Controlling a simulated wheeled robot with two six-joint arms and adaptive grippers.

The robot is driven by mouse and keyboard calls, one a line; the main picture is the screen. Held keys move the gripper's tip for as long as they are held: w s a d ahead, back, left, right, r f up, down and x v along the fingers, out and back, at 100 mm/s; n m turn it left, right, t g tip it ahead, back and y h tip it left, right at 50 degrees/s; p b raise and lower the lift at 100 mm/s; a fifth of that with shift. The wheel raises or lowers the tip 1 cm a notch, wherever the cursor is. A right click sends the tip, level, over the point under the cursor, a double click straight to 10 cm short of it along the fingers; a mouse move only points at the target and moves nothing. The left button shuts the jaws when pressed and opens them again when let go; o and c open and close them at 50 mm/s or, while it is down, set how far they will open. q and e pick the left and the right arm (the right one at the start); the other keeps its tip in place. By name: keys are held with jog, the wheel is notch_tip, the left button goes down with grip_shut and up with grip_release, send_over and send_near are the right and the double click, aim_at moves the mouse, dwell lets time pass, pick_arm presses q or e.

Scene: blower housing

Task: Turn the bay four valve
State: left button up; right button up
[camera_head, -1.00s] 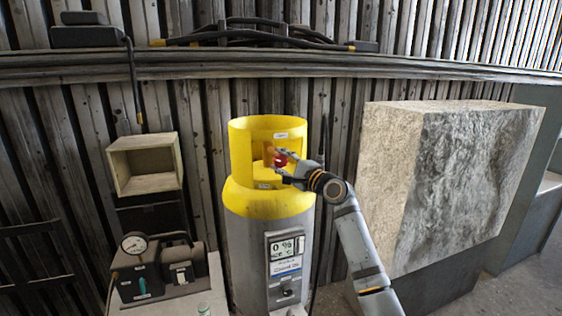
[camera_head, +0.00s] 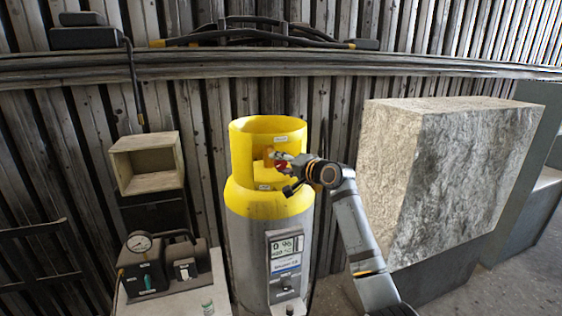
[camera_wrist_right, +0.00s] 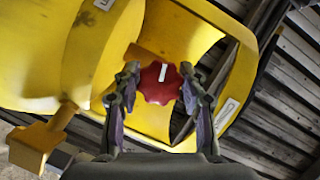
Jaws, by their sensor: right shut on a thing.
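The red valve knob (camera_wrist_right: 160,82) has a white stripe and sits inside the collar of the yellow-topped cylinder (camera_head: 262,204). In the right wrist view the knob lies between the two fingers of my right gripper (camera_wrist_right: 159,88), one on each side. In the head view the right gripper (camera_head: 286,170) reaches into the collar opening from the right, and the red knob (camera_head: 281,163) shows partly behind the fingers. The gripper is shut on the knob. My left gripper is not in view.
A display panel (camera_head: 286,255) is on the cylinder front. A gauge unit (camera_head: 140,265) stands on a bench at left, below an open wooden box (camera_head: 146,163). A large stone-like block (camera_head: 440,180) stands at right, near my right arm. A plank wall is behind.

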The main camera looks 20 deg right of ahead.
jog(key=shift+f, duration=0.1)
dwell(0.3)
jog(key=o, duration=1.2)
jog(key=shift+s, duration=0.15)
jog(key=v, duration=1.1)
jog(key=shift+s, duration=0.3)
